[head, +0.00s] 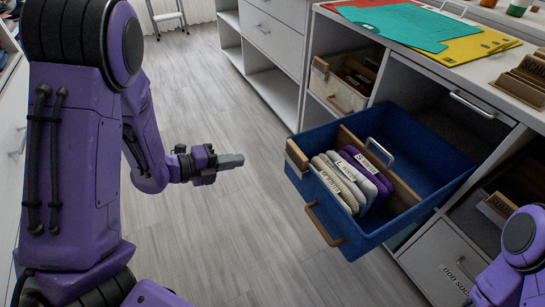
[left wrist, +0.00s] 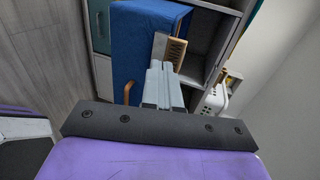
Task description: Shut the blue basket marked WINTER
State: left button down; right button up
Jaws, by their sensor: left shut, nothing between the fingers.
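The blue basket (head: 425,165) is pulled well out of the shelving and juts over the floor. It has a wooden handle (head: 324,226) on its front, a wooden divider (head: 380,165) and several folded items (head: 345,180) with labels. I cannot read WINTER on it from here. My left gripper (head: 238,160) is shut and empty, in the air left of the basket and apart from it in the head view. In the left wrist view the shut fingers (left wrist: 163,78) point toward the blue basket (left wrist: 140,35). My right gripper is out of view; only part of that arm shows at lower right.
The white shelving has a counter with coloured sheets (head: 425,28) on top. A cream basket (head: 342,85) sits in the cubby beyond the blue one, and a drawer front (head: 445,265) is below right. The grey floor (head: 235,235) around my left gripper is clear.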

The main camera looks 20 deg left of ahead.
pick_arm(q)
jog(key=r+x, duration=0.1)
jog(key=x, duration=1)
jog(key=shift+w+d+b, duration=0.25)
jog(key=shift+w+b, duration=0.1)
jog(key=shift+f, duration=0.15)
